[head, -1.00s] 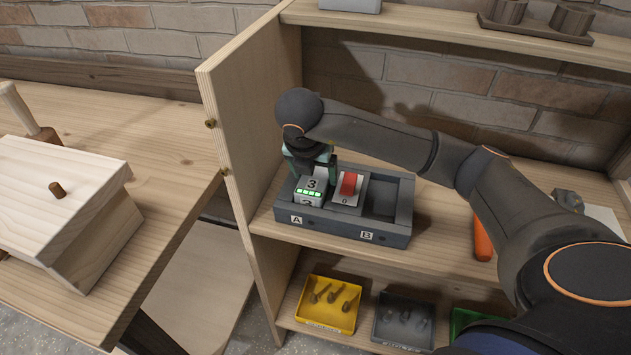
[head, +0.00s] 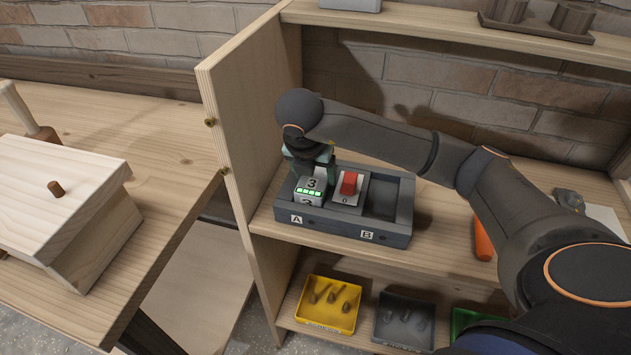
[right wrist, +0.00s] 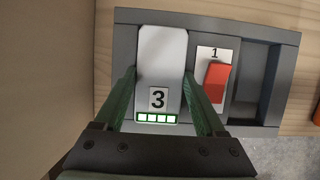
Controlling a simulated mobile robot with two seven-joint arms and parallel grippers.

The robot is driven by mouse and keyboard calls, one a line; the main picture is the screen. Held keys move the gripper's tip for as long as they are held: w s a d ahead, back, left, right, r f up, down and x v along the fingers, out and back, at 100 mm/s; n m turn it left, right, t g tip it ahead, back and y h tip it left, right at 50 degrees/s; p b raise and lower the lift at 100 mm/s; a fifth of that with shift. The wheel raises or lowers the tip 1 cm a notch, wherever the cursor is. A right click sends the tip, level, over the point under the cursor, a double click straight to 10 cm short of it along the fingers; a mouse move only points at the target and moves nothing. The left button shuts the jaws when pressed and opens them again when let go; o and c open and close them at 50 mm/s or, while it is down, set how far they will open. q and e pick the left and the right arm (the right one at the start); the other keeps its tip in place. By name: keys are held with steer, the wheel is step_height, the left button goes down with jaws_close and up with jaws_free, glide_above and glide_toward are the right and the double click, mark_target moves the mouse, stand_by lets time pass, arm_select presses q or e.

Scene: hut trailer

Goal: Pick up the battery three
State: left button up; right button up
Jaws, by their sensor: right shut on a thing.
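Battery three (head: 310,193) is a white block with a number 3 and a lit green bar, seated in slot A of the dark grey dock (head: 341,231) on the shelf. It shows from above in the right wrist view (right wrist: 161,58). My right gripper (head: 312,168) is shut on it, with one green finger on each side in the right wrist view (right wrist: 160,92). The battery's lower part is hidden inside the dock. A red switch (head: 349,183) sits between slots A and B. Slot B (head: 381,199) is empty. My left gripper is not in view.
The shelf's wooden side wall (head: 238,130) stands close to the left of the dock. An orange object (head: 483,240) lies to the right on the shelf. A yellow bin (head: 328,305) and a grey bin (head: 403,320) stand on the shelf below.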

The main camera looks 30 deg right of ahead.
jaws_close()
